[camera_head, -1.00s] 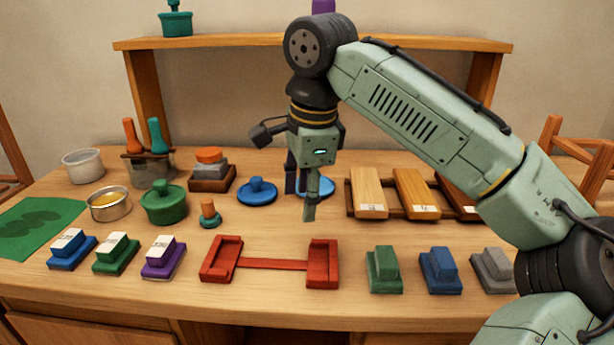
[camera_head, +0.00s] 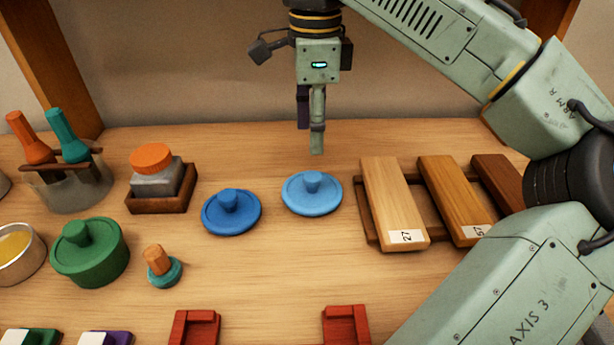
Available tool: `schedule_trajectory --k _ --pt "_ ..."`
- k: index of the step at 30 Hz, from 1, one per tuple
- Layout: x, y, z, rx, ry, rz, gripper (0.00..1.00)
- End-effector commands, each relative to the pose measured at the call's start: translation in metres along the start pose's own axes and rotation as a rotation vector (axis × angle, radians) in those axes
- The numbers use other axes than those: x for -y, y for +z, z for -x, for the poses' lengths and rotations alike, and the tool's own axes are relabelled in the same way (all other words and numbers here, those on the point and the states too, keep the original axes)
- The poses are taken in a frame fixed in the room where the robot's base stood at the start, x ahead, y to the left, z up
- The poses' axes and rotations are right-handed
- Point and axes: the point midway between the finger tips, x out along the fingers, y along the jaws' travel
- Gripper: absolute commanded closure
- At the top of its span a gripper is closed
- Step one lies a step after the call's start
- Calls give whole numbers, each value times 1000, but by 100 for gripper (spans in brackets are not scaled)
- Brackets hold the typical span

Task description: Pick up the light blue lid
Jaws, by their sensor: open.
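The light blue lid (camera_head: 325,201) lies flat on the table with its round knob (camera_head: 312,181) facing up. It is in full view in the head camera. My gripper (camera_head: 311,138) is open and empty, pointing down above and behind the lid, apart from it. One finger largely covers the other from this angle. A darker blue lid (camera_head: 228,222) of similar shape lies just to the left of the light blue one.
A rack with wooden planks (camera_head: 395,205) stands close to the right of the lid. The red holder (camera_head: 195,328) is in front. Table between is clear.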

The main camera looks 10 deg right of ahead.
Motion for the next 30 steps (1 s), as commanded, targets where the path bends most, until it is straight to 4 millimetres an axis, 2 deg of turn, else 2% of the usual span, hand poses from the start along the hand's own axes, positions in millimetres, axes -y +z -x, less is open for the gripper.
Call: schedule_trajectory --k 6,14,21,30 --pt "-1 0 -35 0 2 1 51" --pt "-4 1 -56 -1 2 1 51" --pt "-7 2 -90 1 2 1 51" --pt "-7 3 -97 1 1 1 51"
